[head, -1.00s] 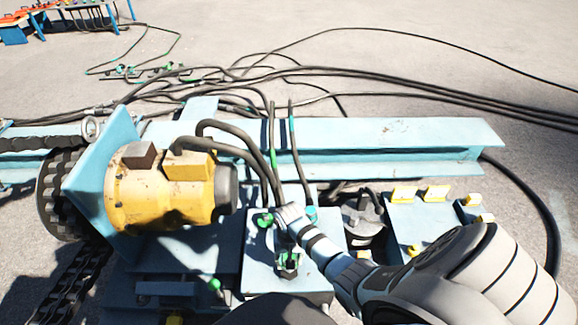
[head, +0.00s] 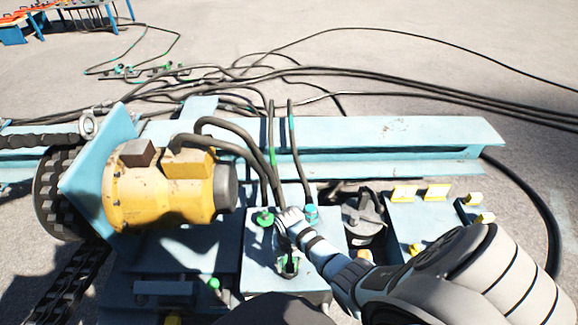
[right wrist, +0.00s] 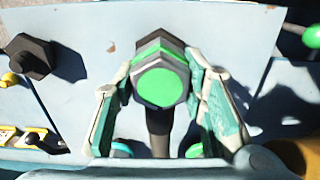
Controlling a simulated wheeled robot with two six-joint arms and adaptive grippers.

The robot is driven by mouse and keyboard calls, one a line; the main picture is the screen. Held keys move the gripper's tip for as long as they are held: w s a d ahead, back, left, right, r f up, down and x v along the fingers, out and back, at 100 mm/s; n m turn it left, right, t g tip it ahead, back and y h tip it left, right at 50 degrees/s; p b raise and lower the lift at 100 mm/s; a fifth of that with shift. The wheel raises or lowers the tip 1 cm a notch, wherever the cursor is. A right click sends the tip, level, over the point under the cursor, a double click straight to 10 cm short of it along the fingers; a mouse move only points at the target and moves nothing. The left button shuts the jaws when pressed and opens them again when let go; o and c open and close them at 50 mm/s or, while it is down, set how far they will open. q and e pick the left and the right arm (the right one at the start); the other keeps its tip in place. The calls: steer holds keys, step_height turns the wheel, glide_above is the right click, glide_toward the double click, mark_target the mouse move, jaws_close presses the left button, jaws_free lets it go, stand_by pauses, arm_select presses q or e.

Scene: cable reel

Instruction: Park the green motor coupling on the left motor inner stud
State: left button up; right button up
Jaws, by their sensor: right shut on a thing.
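My right gripper (head: 288,262) reaches in from the lower right over a light-blue box top (head: 262,280). In the right wrist view the gripper (right wrist: 172,90) has its teal-padded fingers on both sides of a dark hexagonal coupling with a green end face (right wrist: 160,86), and it is shut on it. In the head view this green coupling (head: 288,268) shows just below the fingers. I cannot tell whether it sits on a stud, as its far side is hidden. The yellow motor (head: 160,196) is at left. My left gripper is not in view.
A green-topped connector (head: 264,219) and a teal-topped connector (head: 311,213) stand behind the gripper, near upright cables. A dark hex fitting (right wrist: 30,57) is beside the coupling. A light-blue beam (head: 400,135) runs across behind. Yellow blocks (head: 436,193) stand to the right.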

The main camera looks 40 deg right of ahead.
steer(key=shift+f, duration=0.45)
steer(key=o, duration=1.3)
steer(key=shift+o, duration=0.2)
step_height(320, 180, up, 12)
steer(key=shift+r, duration=0.1)
